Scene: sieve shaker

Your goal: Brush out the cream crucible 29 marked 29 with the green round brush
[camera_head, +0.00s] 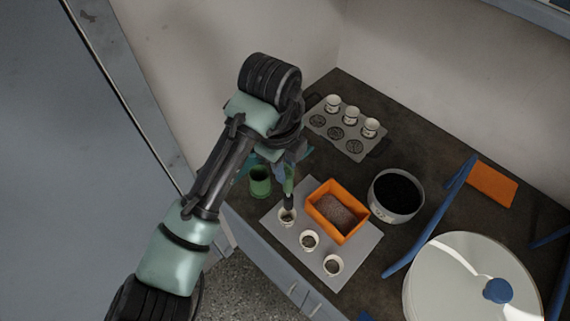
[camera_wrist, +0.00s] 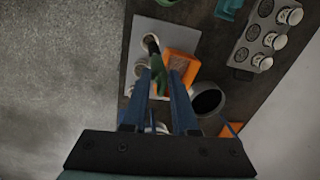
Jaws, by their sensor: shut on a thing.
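My gripper (camera_head: 287,168) is shut on the green round brush (camera_head: 288,184), which points down with its dark bristle end over the grey mat. The brush also shows between my blue fingers in the wrist view (camera_wrist: 157,64). Three cream crucibles stand in a row on the mat: a near-left one (camera_head: 287,218), a middle one (camera_head: 309,242) and a right one (camera_head: 333,265). The bristle end is at the mouth of the near-left crucible; I cannot tell how far inside it is. The marks on the crucibles are too small to read, so I cannot tell which is 29.
An orange tray (camera_head: 365,222) with grainy contents lies beside the crucibles on the mat (camera_head: 357,270). A green cup (camera_head: 260,183) stands left. A rack (camera_head: 357,147) with several round places and three white cups is behind.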

